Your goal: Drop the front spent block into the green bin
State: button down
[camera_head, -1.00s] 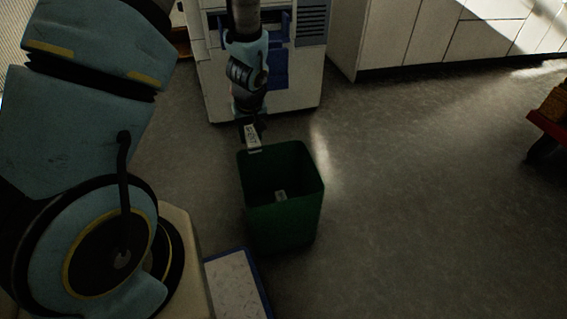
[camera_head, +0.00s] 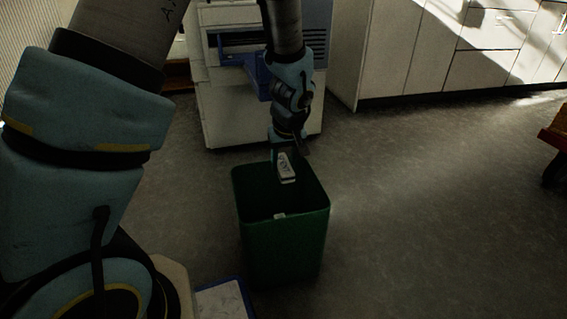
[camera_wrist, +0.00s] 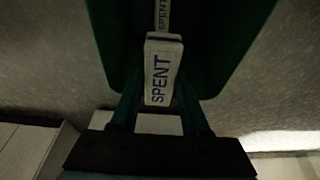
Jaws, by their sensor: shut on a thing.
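The green bin (camera_head: 285,245) stands upright on the floor, open at the top. My gripper (camera_head: 282,156) is above the bin's mouth, shut on a white block (camera_head: 287,170), which hangs over the opening. In the wrist view the held block (camera_wrist: 160,72) reads "SPENT" and sits between my gripper's fingers (camera_wrist: 160,112). A second white block lies inside the bin; its top shows in the head view (camera_head: 279,216), and in the wrist view it also reads "SPENT" (camera_wrist: 162,16). Most of the bin's floor is hidden.
A white and blue machine (camera_head: 225,90) stands behind the bin. White cabinets (camera_head: 420,55) line the back right. A blue-edged white surface (camera_head: 222,302) is at the lower left. The floor right of the bin is clear.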

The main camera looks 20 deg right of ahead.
aim_at(287, 171)
jog(key=shift+f+b, duration=1.55)
jog(key=shift+f, duration=0.75)
jog(key=shift+c, duration=1.5)
grip_release()
jog(key=shift+r, duration=0.1)
jog(key=p+v, duration=0.4)
jog(key=v, duration=0.6)
jog(key=shift+r+p, duration=0.3)
jog(key=shift+r, duration=0.05)
